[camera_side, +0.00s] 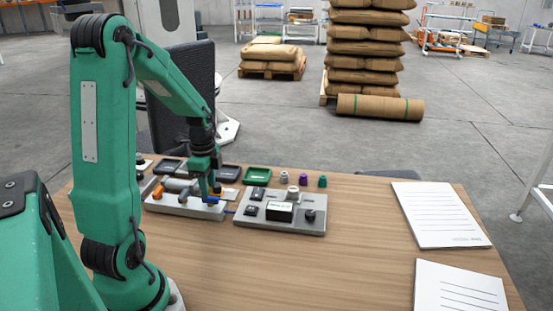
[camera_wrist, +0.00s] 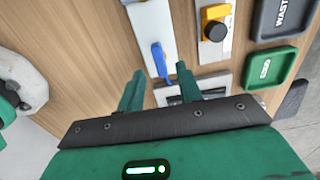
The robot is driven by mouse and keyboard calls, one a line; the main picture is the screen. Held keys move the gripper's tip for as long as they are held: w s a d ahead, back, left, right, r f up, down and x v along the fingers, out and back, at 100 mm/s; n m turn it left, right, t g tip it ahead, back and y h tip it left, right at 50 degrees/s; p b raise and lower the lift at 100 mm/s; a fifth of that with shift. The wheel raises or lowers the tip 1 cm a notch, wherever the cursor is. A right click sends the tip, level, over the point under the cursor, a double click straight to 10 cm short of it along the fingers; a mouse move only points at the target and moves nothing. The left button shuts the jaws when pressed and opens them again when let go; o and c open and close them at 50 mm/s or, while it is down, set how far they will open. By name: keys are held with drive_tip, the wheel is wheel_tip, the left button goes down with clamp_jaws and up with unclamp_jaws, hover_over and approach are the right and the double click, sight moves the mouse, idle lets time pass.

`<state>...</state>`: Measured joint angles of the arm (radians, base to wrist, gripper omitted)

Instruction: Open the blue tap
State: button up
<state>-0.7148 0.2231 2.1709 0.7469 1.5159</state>
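The blue tap (camera_wrist: 158,58) shows in the wrist view as a blue lever on a light grey plate (camera_wrist: 147,22). Its lower end lies between the tips of my gripper (camera_wrist: 160,68). The two green fingers are well apart, and I see a gap on each side of the lever. In the side view my gripper (camera_side: 212,190) points down over the right part of the grey base plate (camera_side: 185,209). The blue lever (camera_side: 211,200) is right at the fingertips there, partly hidden by them. Whether a finger touches it I cannot tell.
A grey panel with a display (camera_side: 279,211) and black knob (camera_side: 310,215) stands close to the right. Behind are a green tray (camera_side: 257,174), dark trays (camera_side: 228,172) and small purple (camera_side: 303,179) and green (camera_side: 323,181) pieces. The table's front middle is clear.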

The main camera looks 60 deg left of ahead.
sight(211, 198)
drive_tip(key=shift+r, duration=2.25)
drive_tip(key=shift+d+r, duration=0.15)
drive_tip(key=shift+d, duration=0.05)
drive_tip(key=s+d+r+n+t, duration=0.2)
drive_tip(key=d+r+n, duration=0.2)
drive_tip(key=d, duration=0.7)
drive_tip(key=s+d+r+n+t, duration=0.2)
drive_tip(key=d+r+n, duration=0.3)
drive_tip(key=d, duration=0.7)
wheel_tip(211, 198, up, 3)
drive_tip(key=shift+s+f+t, duration=0.2)
drive_tip(key=shift+s+t, duration=0.05)
drive_tip(key=shift+t, duration=0.55)
